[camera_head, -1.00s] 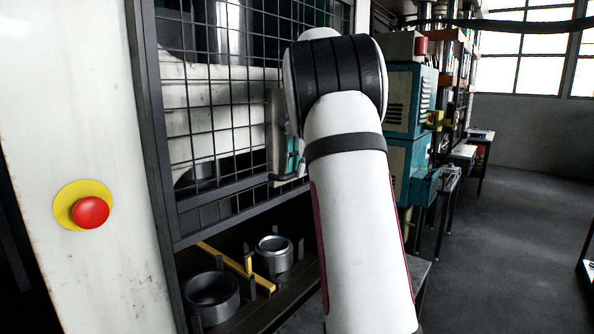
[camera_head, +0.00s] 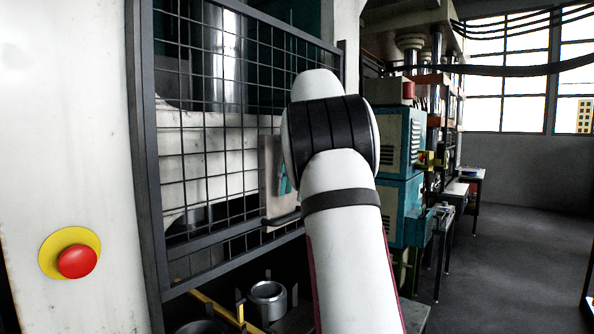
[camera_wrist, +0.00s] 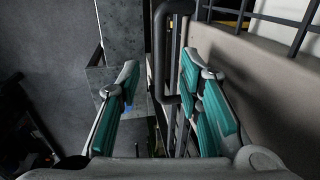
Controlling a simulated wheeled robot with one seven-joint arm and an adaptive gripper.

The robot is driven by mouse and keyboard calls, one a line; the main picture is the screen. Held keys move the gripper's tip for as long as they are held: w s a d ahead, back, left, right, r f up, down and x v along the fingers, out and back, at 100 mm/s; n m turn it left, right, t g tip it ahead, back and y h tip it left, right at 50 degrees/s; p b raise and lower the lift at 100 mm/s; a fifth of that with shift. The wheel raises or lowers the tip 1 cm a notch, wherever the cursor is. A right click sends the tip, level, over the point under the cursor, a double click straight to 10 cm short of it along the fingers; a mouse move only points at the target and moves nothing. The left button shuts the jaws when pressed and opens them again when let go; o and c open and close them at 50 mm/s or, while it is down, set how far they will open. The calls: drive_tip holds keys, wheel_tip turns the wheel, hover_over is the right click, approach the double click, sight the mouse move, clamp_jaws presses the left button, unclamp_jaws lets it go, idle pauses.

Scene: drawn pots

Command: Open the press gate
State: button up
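The press gate (camera_head: 222,165) is a dark wire-mesh panel in a frame, in the head view left of my arm. Its lower rail (camera_head: 225,262) stands above the pots. A dark bar handle (camera_head: 281,219) sticks out near its lower right. In the wrist view the handle (camera_wrist: 159,55) is a bent dark bar. My gripper (camera_wrist: 159,78) is open, with its teal-padded fingers apart on either side of the bar in that view. Neither finger visibly presses on it; the depth between them is unclear. In the head view my arm hides most of the gripper (camera_head: 285,178).
A red button (camera_head: 77,261) on a yellow disc sits on the pale column at left. A metal pot (camera_head: 268,299) and a darker one (camera_head: 201,327) stand below the gate. Teal machines (camera_head: 401,145) stand behind my arm. The floor at right is clear.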

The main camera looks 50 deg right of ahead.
drive_tip(key=r, duration=0.2)
drive_tip(key=s+r, duration=0.1)
drive_tip(key=r, duration=0.2)
drive_tip(key=shift+r, duration=0.25)
idle(0.4)
drive_tip(key=s+a+f+n+t, duration=0.15)
drive_tip(key=a+n, duration=0.25)
drive_tip(key=a, duration=0.7)
drive_tip(key=s+a+f+n, duration=0.1)
drive_tip(key=s+a+n, duration=0.25)
drive_tip(key=a, duration=0.75)
drive_tip(key=s+a+f+n+t+b, duration=0.1)
drive_tip(key=s+a+f+n+t, duration=0.1)
drive_tip(key=s+a+f+n, duration=0.7)
drive_tip(key=s+a+f, duration=0.5)
drive_tip(key=f, duration=0.3)
drive_tip(key=shift+a+f+n, duration=0.2)
drive_tip(key=shift+a+n, duration=0.15)
drive_tip(key=shift+a, duration=0.05)
